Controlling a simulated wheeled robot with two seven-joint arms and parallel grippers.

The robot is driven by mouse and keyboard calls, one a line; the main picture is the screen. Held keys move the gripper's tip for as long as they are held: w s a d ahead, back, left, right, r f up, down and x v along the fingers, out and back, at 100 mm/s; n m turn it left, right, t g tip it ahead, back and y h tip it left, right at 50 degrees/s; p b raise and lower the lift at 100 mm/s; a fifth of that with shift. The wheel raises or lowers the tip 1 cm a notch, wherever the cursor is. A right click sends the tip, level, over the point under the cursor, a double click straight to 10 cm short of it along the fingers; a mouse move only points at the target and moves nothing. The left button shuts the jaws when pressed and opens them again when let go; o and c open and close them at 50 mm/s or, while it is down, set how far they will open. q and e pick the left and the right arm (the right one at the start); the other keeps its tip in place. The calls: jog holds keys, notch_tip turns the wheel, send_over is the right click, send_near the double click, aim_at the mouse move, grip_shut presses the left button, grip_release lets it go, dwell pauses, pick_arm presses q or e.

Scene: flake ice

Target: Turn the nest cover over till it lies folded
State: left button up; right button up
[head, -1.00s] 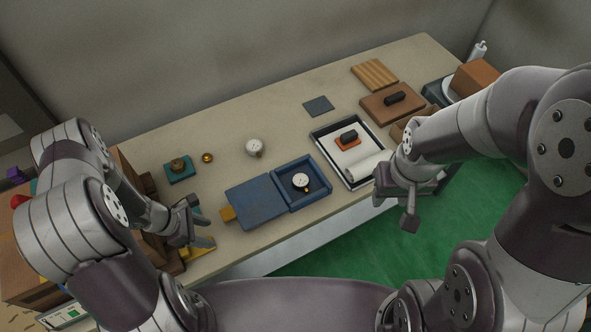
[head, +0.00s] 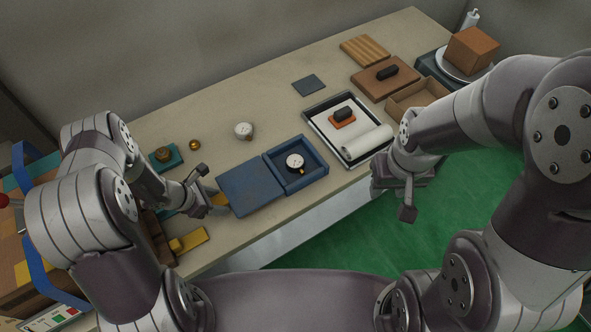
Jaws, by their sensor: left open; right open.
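The blue nest (head: 318,174) is an open square box near the table's front edge, with a round white dial gauge (head: 295,161) inside. Its flat blue cover (head: 252,186) lies folded out to the left of the nest, looking level with the table. My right gripper (head: 407,195) is open and empty, off the table's front edge at right.
A black-rimmed tray (head: 313,117) with a white roll (head: 367,142) and an orange-based stamp (head: 342,118) stands right of the nest. A white round gauge (head: 243,131), a small brass piece (head: 195,145) and a teal block (head: 174,160) sit behind. Bare table lies behind the cover.

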dwell(1.0)
pick_arm(q)
jog(key=c, duration=0.3)
